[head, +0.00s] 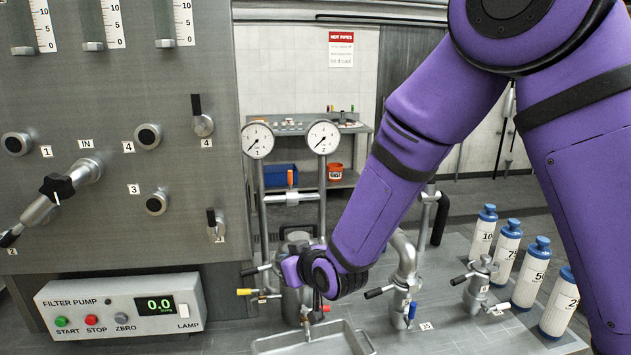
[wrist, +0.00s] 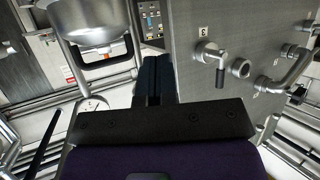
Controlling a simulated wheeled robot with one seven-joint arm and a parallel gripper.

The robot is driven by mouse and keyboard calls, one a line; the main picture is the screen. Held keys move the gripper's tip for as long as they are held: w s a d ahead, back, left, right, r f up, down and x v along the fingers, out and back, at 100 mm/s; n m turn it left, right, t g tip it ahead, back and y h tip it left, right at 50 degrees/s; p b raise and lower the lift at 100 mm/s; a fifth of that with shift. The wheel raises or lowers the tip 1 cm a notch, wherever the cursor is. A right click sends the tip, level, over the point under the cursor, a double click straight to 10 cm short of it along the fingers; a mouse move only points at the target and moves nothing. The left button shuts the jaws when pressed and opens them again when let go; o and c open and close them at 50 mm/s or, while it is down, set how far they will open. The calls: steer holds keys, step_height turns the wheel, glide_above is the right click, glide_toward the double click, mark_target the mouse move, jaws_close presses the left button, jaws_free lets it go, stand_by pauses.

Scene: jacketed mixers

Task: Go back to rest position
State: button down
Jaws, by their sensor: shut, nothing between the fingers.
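My purple arm reaches down from the upper right of the head view, and its wrist ends low in front of the pipework beside the two gauges. The gripper's fingers are not clear in the head view. In the wrist view my gripper (wrist: 154,75) shows as two dark fingers lying side by side, shut with nothing between them. A grey panel with a black-handled valve (wrist: 217,57) is to the right of the fingers, and a round steel vessel (wrist: 85,22) is to the upper left. The fingers appear apart from both.
The filter pump box (head: 122,307) reads 0.0 at the lower left. Gauges (head: 257,140) stand on pipes close to my wrist. A steel tray (head: 310,340) lies below it. Several blue-capped bottles (head: 507,252) stand at the right. A valve (head: 480,280) sits on the bench.

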steer(key=s+d+r+m+g+h, duration=0.1)
steer(key=s+d+r+m+h, duration=0.15)
steer(key=d+r, duration=0.7)
steer(key=s+d+r+m+h, duration=0.1)
steer(key=s+d+r+h, duration=0.35)
steer(key=d, duration=0.75)
steer(key=s+d+r+m+g, duration=0.2)
steer(key=s+d+r, duration=0.1)
steer(key=s+d, duration=0.4)
steer(key=s+d+r+m+g+h, duration=0.1)
steer(key=s+d+r, duration=0.3)
steer(key=s, duration=1)
steer(key=d+m+g, duration=0.1)
steer(key=d, duration=0.2)
steer(key=shift+s+d, duration=0.15)
steer(key=shift+d, duration=0.25)
